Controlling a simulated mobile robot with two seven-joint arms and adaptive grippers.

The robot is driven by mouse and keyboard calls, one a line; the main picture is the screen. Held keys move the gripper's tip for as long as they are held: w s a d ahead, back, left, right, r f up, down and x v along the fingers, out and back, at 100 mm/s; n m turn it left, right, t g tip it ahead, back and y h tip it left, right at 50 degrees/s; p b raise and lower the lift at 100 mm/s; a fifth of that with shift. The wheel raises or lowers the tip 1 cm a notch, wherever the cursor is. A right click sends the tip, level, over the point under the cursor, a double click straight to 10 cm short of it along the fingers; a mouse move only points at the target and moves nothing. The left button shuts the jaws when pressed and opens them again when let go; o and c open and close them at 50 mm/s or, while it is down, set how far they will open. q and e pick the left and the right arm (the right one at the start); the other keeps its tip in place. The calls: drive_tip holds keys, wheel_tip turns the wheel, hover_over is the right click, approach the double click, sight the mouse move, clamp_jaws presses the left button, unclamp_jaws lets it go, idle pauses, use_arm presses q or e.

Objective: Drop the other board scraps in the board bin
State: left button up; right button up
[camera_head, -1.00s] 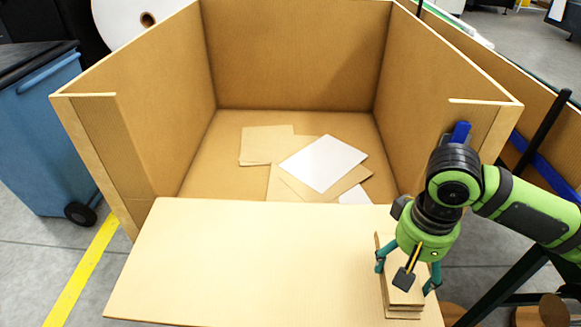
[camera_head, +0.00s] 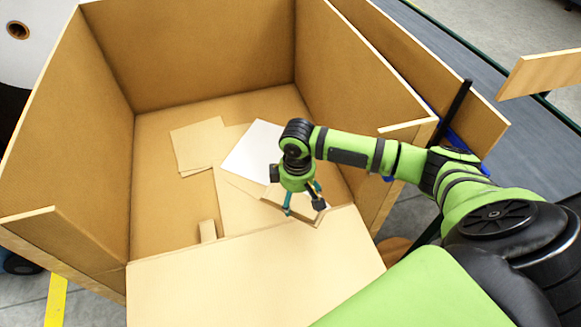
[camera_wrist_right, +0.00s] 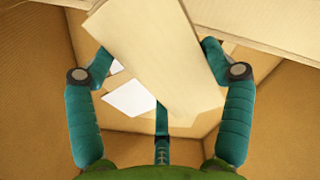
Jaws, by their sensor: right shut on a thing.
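My right gripper (camera_head: 304,208) hangs over the front part of the large board bin (camera_head: 205,55), just behind its lowered front flap (camera_head: 250,275). It is shut on a tan board scrap (camera_wrist_right: 160,60), which lies between both fingers in the right wrist view. I cannot tell whether it is one piece or a thin stack. On the bin floor lie a tan scrap (camera_head: 198,145) at the left, a white sheet (camera_head: 250,148) and more tan board (camera_head: 232,205) under it. A small tan piece (camera_head: 207,231) shows by the flap. My left gripper is out of view.
Tall bin walls stand at the back, left and right, with the right wall (camera_head: 355,80) beside my right arm. A dark conveyor-like surface (camera_head: 470,75) runs beyond it.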

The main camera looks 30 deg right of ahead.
drive_tip(key=shift+w+d+f, duration=0.1)
drive_tip(key=shift+w+d, duration=0.05)
drive_tip(key=shift+w, duration=0.4)
drive_tip(key=shift+w+d+f, duration=0.1)
drive_tip(key=shift+w+d, duration=0.05)
drive_tip(key=shift+w, duration=0.4)
use_arm(q)
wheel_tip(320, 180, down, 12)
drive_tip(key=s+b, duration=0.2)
drive_tip(key=b, duration=0.9)
drive_tip(key=shift+b, duration=0.4)
use_arm(e)
drive_tip(key=w+d+f, duration=0.1)
drive_tip(key=w, duration=0.5)
drive_tip(key=w+d+f, duration=0.1)
drive_tip(key=w+d, duration=0.1)
drive_tip(key=w, duration=0.5)
drive_tip(key=shift+d+f, duration=0.15)
drive_tip(key=shift+f, duration=0.1)
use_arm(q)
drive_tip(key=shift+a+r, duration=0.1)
use_arm(e)
drive_tip(key=shift+s, duration=0.1)
drive_tip(key=o, duration=0.9)
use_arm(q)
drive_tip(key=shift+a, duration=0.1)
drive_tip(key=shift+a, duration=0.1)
use_arm(e)
drive_tip(key=shift+r, duration=0.1)
